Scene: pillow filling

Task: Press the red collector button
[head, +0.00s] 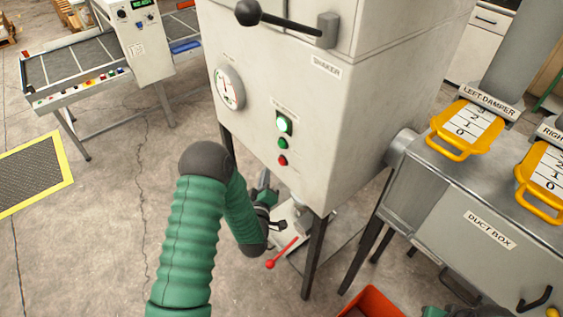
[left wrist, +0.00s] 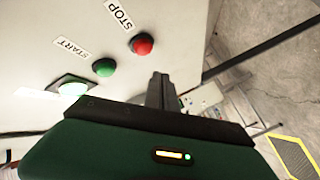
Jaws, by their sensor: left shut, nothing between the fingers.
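The red button (head: 283,161) is on the front of the pale cabinet, below a green button (head: 283,143) and a lit lamp (head: 284,124). In the left wrist view the red button (left wrist: 142,44) is beside the label STOP, and the green button (left wrist: 104,67) is beside START. My left gripper (head: 263,180) is below the red button in the head view, its fingers shut and empty. In the left wrist view its closed fingers (left wrist: 160,88) are close to the red button, with a visible gap in the picture.
The cabinet (head: 333,120) has a gauge (head: 229,88) and a black-knobbed lever (head: 248,13). A red-handled lever (head: 270,264) is below my left gripper. The duct box (head: 430,195) with yellow-handled dampers stands at right. An orange bin (head: 372,300) is at the bottom.

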